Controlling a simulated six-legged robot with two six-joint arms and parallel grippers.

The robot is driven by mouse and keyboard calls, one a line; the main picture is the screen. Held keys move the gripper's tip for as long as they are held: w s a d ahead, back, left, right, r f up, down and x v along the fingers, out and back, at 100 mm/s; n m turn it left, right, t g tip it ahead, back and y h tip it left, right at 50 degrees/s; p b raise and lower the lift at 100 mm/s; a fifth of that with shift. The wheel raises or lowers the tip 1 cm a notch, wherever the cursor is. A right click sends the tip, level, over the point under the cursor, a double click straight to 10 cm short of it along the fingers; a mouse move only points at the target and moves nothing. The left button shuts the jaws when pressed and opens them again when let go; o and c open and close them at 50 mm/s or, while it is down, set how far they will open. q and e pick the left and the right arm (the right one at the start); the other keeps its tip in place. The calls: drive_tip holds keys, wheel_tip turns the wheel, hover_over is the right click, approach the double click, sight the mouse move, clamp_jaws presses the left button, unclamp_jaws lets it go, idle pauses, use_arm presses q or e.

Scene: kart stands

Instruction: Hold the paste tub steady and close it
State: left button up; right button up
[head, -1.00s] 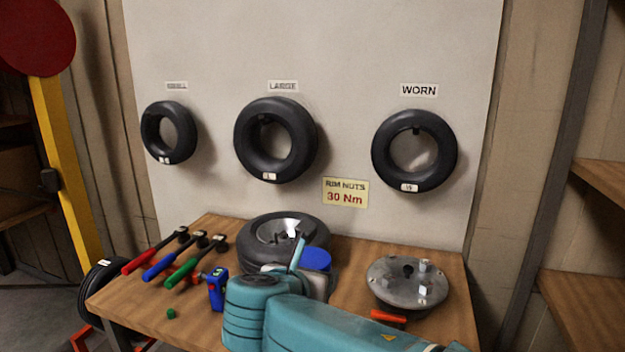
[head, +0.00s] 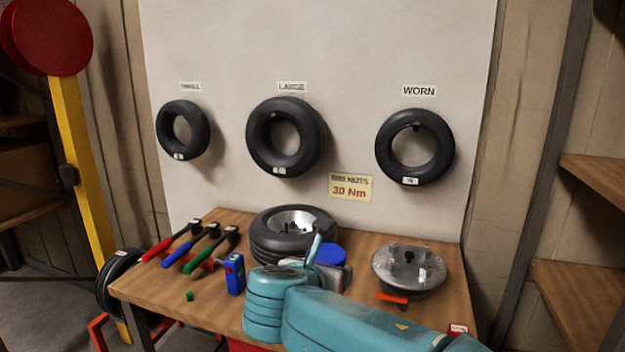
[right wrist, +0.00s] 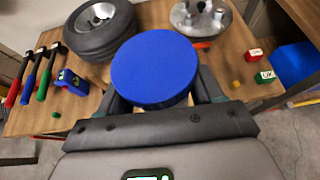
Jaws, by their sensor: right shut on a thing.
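The paste tub shows as a round blue top (right wrist: 155,65) between the fingers of my right gripper (right wrist: 160,98) in the right wrist view. In the head view its blue top (head: 332,255) shows just behind my right gripper (head: 326,272), near the front of the mounted tyre. My right gripper is shut on the tub. The tub's lower body is hidden, so I cannot tell if it touches the bench. I cannot tell whether the blue top is seated on a body below it. My left gripper is in neither view.
A tyre on a rim (head: 292,232) lies behind the tub on the wooden bench (head: 215,295). A metal hub (head: 409,266) stands right, with an orange tool (head: 391,298) before it. Several coloured-handled tools (head: 188,247) and a blue device (head: 235,274) lie left.

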drive_tip(key=s+d+f+m+h, duration=0.1)
drive_tip(key=d+f, duration=0.4)
drive_tip(key=d, duration=0.4)
drive_tip(key=s+d+f+m+h, duration=0.1)
drive_tip(key=d+f, duration=0.5)
drive_tip(key=d, duration=0.3)
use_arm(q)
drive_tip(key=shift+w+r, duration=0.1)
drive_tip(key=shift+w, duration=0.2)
use_arm(e)
drive_tip(key=s+f+n+y, duration=0.2)
drive_tip(key=s+f, duration=0.6)
drive_tip(key=s, duration=0.1)
drive_tip(key=shift+s+a+f+n+y, duration=0.2)
drive_tip(key=shift+a+f+n+y, duration=0.1)
drive_tip(key=shift+a+f, duration=0.05)
drive_tip(key=w+a+r, duration=0.1)
drive_tip(key=w+a, duration=0.1)
drive_tip(key=a, duration=0.7)
drive_tip(key=w+a+r, duration=0.1)
drive_tip(key=a, duration=0.9)
drive_tip(key=shift+w+a, duration=0.25)
drive_tip(key=shift+w, duration=0.1)
